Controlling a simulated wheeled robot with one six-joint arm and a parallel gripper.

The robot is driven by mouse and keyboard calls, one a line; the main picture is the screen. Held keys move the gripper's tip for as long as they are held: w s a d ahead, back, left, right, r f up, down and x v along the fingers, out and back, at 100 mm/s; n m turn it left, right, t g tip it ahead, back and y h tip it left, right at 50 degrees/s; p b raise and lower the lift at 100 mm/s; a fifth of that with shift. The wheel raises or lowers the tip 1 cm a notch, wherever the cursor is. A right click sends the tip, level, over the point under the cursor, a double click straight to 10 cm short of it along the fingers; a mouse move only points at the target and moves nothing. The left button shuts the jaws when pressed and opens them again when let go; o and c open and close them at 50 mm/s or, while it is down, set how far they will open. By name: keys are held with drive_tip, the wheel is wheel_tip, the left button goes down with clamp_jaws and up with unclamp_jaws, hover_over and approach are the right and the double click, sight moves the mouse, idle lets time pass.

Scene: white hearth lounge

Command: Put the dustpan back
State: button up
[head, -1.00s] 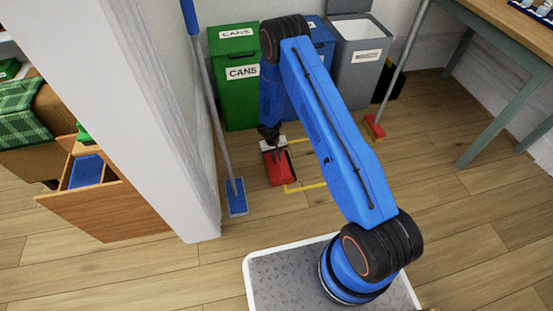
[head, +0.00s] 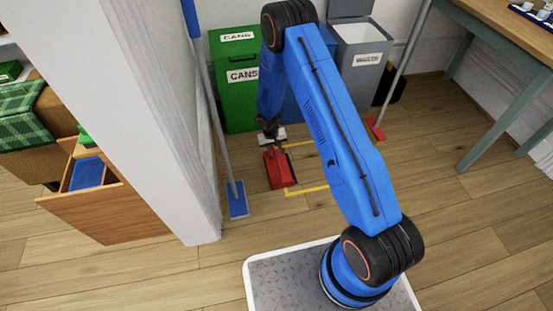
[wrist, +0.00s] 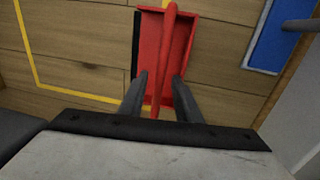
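The red dustpan (head: 279,170) lies on the wooden floor in front of the bins, at the left side of a yellow outline (head: 306,190). In the wrist view the dustpan (wrist: 183,45) shows its tray, with a dark strip along its left edge and a thin red handle. The yellow outline (wrist: 35,70) runs to its left and below it there. My gripper (head: 271,143) is just above the dustpan. Its two fingers (wrist: 160,82) stand apart on either side of the handle, with gaps showing. Whether the dustpan fully touches the floor is hard to tell.
A blue flat mop (head: 237,200) leans left of the dustpan, beside a white wall end (head: 170,150). Green (head: 236,85) and grey (head: 358,70) bins stand behind. A red-headed broom (head: 375,129) stands at right, near a table (head: 500,30). Floor to the front right is clear.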

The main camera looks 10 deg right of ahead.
drive_tip(key=shift+a+r, duration=0.15)
drive_tip(key=shift+r, duration=1.1)
drive_tip(key=shift+a+r, duration=0.15)
drive_tip(key=shift+r, duration=1.05)
drive_tip(key=s+d+r+t, duration=0.1)
drive_tip(key=s+d+r, duration=0.15)
drive_tip(key=r, duration=1.05)
drive_tip(key=s+d+r, duration=0.2)
drive_tip(key=s+r, duration=0.2)
drive_tip(key=r, duration=0.8)
drive_tip(key=s+d+r+t, duration=0.1)
drive_tip(key=s+d+r, duration=0.25)
drive_tip(key=r, duration=0.95)
drive_tip(key=s+r+t, duration=0.1)
drive_tip(key=s+r, duration=0.4)
drive_tip(key=s, duration=0.6)
drive_tip(key=s+d+r+t+y, duration=0.1)
drive_tip(key=s+r, duration=0.5)
drive_tip(key=s, duration=0.5)
drive_tip(key=s+d+r, duration=0.1)
drive_tip(key=s+r, duration=0.4)
drive_tip(key=s, duration=0.6)
drive_tip(key=shift+d+r+t, duration=0.15)
drive_tip(key=shift+t, duration=0.25)
